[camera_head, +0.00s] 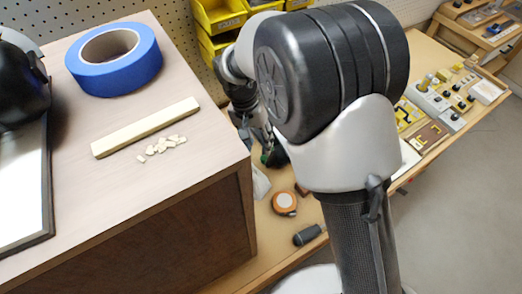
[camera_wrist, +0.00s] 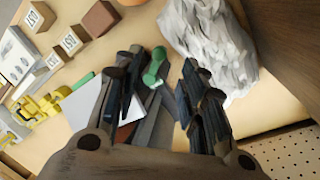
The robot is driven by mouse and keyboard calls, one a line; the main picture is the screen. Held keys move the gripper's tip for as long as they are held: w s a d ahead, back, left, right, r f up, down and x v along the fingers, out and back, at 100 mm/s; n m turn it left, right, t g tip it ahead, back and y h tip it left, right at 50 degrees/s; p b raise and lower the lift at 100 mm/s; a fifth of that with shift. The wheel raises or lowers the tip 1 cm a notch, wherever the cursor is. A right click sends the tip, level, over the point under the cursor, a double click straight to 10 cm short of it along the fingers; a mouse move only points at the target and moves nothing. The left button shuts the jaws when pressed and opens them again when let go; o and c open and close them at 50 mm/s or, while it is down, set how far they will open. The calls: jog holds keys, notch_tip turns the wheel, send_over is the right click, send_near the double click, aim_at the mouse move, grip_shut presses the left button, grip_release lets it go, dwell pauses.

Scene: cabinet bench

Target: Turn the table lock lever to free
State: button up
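My gripper (camera_wrist: 160,92) is open in the wrist view, its dark fingers apart on either side of a green-ended object (camera_wrist: 155,66). That object and grey bars near it lie in the gap, seen from above; I cannot tell whether the fingers touch them. I cannot identify the table lock lever for certain in either view. In the head view my gripper (camera_head: 262,138) shows only partly, low over the bench beside the wooden box, with my arm hiding much of it. A panel with several small knobs and switches (camera_head: 437,100) lies on the bench at the right.
A wooden box (camera_head: 130,215) with blue tape (camera_head: 114,60) and a wood strip stands close left. An orange tape measure (camera_head: 285,202) and dark cylinder (camera_head: 308,234) lie on the bench. Crumpled pale material (camera_wrist: 210,40), blocks (camera_wrist: 101,18) and yellow toy parts (camera_wrist: 38,108) surround the gripper.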

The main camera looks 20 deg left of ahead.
jog(key=r, duration=0.2)
jog(key=a+r, duration=0.1)
jog(key=r, duration=0.2)
jog(key=shift+r, duration=0.3)
